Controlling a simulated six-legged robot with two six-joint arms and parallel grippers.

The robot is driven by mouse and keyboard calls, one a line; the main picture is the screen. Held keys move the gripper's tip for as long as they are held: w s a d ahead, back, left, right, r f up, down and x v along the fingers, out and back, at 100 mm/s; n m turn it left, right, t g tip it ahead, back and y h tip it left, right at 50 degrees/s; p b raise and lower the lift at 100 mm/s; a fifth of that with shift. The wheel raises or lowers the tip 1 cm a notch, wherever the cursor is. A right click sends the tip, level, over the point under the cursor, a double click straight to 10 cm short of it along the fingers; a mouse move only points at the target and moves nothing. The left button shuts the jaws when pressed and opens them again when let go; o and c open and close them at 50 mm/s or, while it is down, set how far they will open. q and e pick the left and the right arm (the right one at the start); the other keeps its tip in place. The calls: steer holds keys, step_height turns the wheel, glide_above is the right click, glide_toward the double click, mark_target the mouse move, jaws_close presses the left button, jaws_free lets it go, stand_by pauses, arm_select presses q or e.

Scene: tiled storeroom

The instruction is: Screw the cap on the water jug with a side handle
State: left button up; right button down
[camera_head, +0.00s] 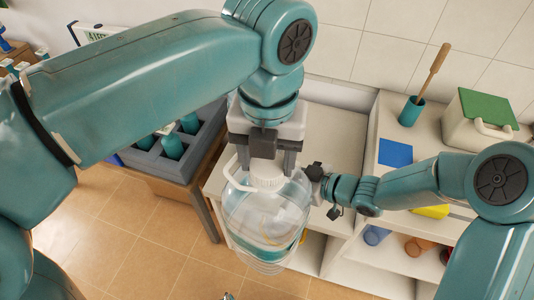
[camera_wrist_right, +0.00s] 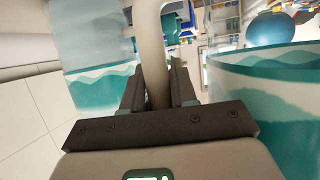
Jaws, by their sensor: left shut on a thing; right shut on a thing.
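The clear water jug (camera_head: 268,218) with a teal wave label hangs upright in the middle of the head view. Its white cap (camera_head: 267,176) is at the top, over the neck. My left gripper (camera_head: 265,158) comes down from above, shut on the cap with a finger on each side. My right gripper (camera_head: 316,176) is at the jug's right side. In the right wrist view, its fingers are shut on the pale side handle (camera_wrist_right: 153,45), with the jug's labelled wall (camera_wrist_right: 265,95) on the right. The cap's seat on the neck is hidden.
A grey crate (camera_head: 150,165) with teal bottles stands on a table at left. A white shelf unit (camera_head: 365,250) at right holds a teal cup (camera_head: 411,111) with a wooden-handled tool, a blue square (camera_head: 395,153) and a green-lidded box (camera_head: 478,124). Tiled floor (camera_head: 130,240) is clear at lower left.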

arm_select(q)
steer(key=m, duration=0.4)
steer(key=o, duration=1)
steer(key=shift+r, duration=2.25)
steer(key=shift+c, duration=0.4)
